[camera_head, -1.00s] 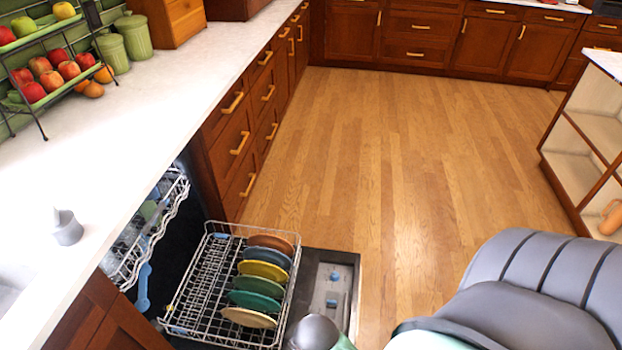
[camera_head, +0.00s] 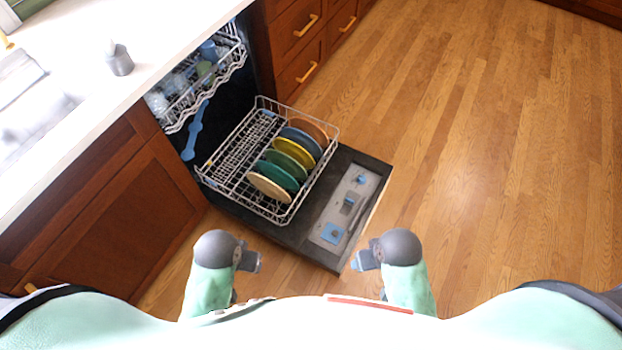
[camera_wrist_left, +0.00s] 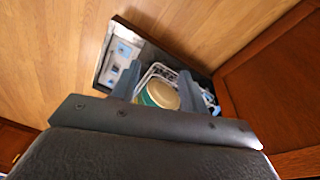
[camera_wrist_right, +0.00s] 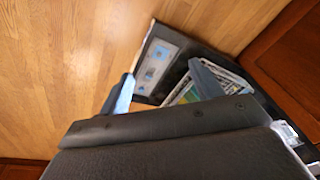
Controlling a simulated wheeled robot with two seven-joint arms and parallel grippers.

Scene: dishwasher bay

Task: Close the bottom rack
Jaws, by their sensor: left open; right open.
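The bottom rack (camera_head: 233,187) is a silver wire rack pulled out over the open dishwasher door (camera_head: 318,252). Several coloured plates (camera_head: 293,152) stand in it, orange, blue, yellow, green and cream. My left gripper (camera_head: 250,262) is in front of the door's near corner, empty and apart from the rack. My right gripper (camera_head: 366,261) is to the right of it, near the door's outer corner, also empty. The left wrist view shows two spread fingers (camera_wrist_left: 155,85) with the plates and rack beyond. The right wrist view shows spread fingers (camera_wrist_right: 160,90) with the door beyond.
The upper rack (camera_head: 205,75) is partly out and holds dishes. A white counter (camera_head: 120,85) with a sink and a grey dispenser (camera_head: 119,60) runs along the left. Wooden cabinets (camera_head: 130,205) flank the dishwasher. The wooden floor (camera_head: 470,130) at right is open.

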